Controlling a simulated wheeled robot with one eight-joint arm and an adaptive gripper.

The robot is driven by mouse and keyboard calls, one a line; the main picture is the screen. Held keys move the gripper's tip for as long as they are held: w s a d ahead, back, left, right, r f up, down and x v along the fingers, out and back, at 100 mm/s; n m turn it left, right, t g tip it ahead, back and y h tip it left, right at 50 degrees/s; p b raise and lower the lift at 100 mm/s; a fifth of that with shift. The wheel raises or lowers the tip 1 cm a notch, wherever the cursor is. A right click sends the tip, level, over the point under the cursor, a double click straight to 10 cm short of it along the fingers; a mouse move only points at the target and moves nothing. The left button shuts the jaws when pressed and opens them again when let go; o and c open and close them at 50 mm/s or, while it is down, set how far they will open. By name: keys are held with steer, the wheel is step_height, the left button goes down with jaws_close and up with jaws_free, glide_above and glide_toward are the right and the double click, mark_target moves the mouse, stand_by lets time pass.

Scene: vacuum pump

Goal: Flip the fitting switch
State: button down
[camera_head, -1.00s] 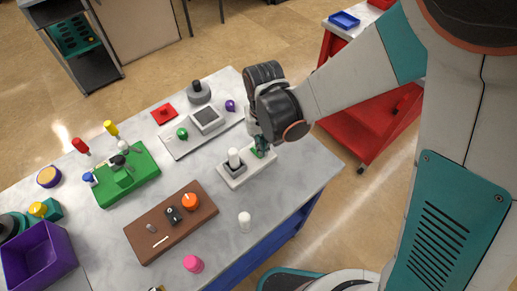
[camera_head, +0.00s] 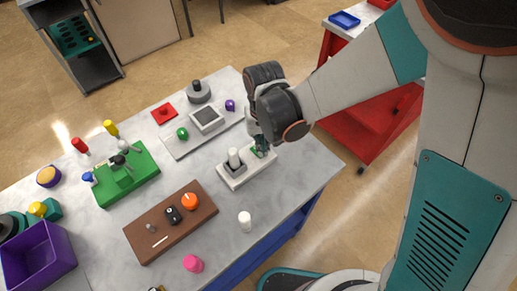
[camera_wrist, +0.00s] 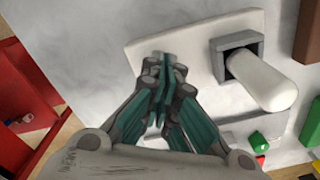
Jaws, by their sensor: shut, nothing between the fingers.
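The switch is a white plate (camera_head: 234,184) with a grey square collar and a thick white lever (camera_head: 234,158), near the table's right edge. In the wrist view the lever (camera_wrist: 262,82) leans out of the collar (camera_wrist: 238,46) toward the lower right. My gripper (camera_head: 261,151) is over the right end of the plate, beside the lever. In the wrist view my gripper (camera_wrist: 163,66) has its teal fingers together, empty, left of the collar and apart from the lever. A green patch shows by the fingers in the head view; its nature is unclear.
A brown panel (camera_head: 150,228) with an orange knob, a white peg (camera_head: 245,221) and a pink knob (camera_head: 193,263) are in front. A grey panel (camera_head: 178,147) with a green knob lies behind, a green block (camera_head: 140,185) to the left. A red cart (camera_head: 350,125) stands at right.

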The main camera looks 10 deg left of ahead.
steer(key=shift+f+b, duration=0.8)
steer(key=shift+f, duration=0.15)
stand_by(0.5)
steer(key=shift+r+p, duration=2.25)
steer(key=shift+r, duration=1.25)
